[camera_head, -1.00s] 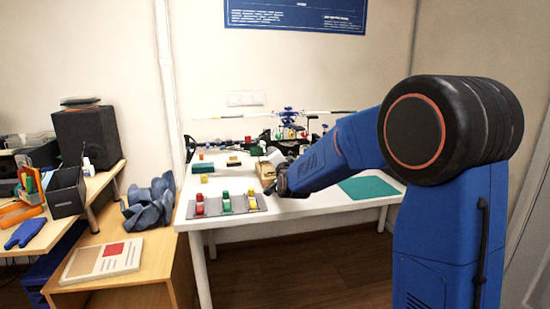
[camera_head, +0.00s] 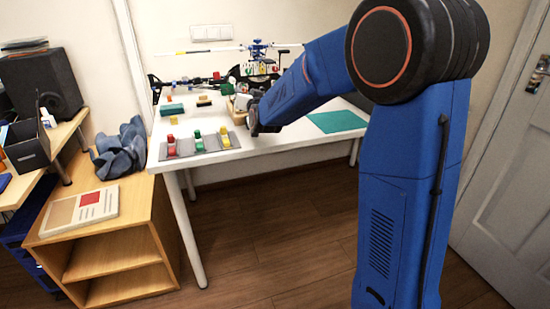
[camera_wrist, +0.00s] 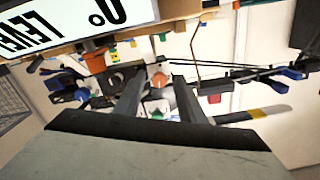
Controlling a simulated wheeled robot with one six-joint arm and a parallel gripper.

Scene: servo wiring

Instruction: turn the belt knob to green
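My gripper (camera_head: 254,120) is over the white table's right half in the head view, beside a tan box-like piece (camera_head: 238,106). In the wrist view my gripper (camera_wrist: 157,88) has its two dark fingers apart with nothing clearly held between them. A small orange-red round part (camera_wrist: 159,80) shows beyond the fingers, but I cannot tell what it is. A white panel (camera_wrist: 75,22) with upside-down lettering, including "LEVEL", fills the upper left of the wrist view. I cannot make out the belt knob or any green mark for it in either view.
A grey tray (camera_head: 210,148) with red, green and yellow pieces lies at the front of the white table (camera_head: 260,145). A drone-like assembly (camera_head: 258,52) stands at the back. A green mat (camera_head: 336,121) lies on the right. The floor (camera_head: 260,240) in front is clear.

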